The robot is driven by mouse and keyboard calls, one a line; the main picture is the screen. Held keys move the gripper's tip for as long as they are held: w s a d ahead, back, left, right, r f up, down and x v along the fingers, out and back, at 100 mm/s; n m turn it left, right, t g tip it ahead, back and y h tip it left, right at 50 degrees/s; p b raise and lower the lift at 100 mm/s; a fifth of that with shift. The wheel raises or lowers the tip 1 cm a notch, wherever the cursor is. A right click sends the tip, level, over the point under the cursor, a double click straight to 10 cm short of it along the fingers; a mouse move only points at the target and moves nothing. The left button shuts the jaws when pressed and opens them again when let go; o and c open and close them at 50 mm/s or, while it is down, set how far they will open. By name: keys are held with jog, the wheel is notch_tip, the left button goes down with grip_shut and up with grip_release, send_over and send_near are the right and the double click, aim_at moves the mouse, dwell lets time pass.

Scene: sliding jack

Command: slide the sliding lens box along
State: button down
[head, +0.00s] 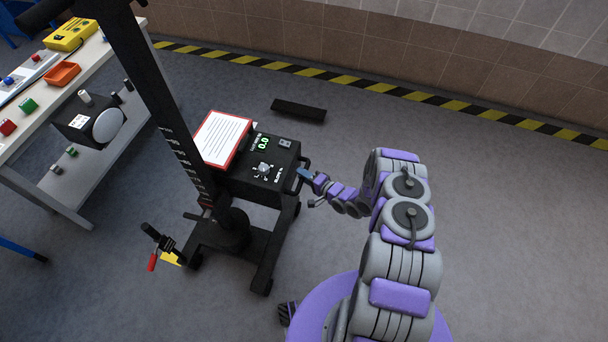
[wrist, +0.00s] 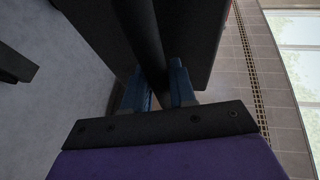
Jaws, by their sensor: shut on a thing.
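The sliding lens box (head: 262,170) is a black box with a green digital readout and a knob on top, mounted on a black wheeled stand (head: 160,100) with a tall, tilted-looking column. My gripper (head: 304,174) is at the box's right side, at its black handle bar. In the wrist view, the blue fingers of my gripper (wrist: 160,90) stand on both sides of the dark round bar (wrist: 141,35) and are shut on it. The dark body of the box (wrist: 190,35) fills the upper middle of that view. The fingertips are partly hidden by the bar.
A red-framed paper sheet (head: 221,138) lies on the box's left part. A workbench (head: 60,128) with tools and coloured parts stands at the left. A black bar (head: 298,110) lies on the floor behind the box. The floor (head: 500,230) at the right is clear.

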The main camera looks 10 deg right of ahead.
jog(key=c, duration=1)
grip_release()
jog(key=shift+a, duration=0.1)
jog(key=p+v, duration=0.3)
jog(key=v, duration=1.4)
jog(key=shift+s, duration=0.15)
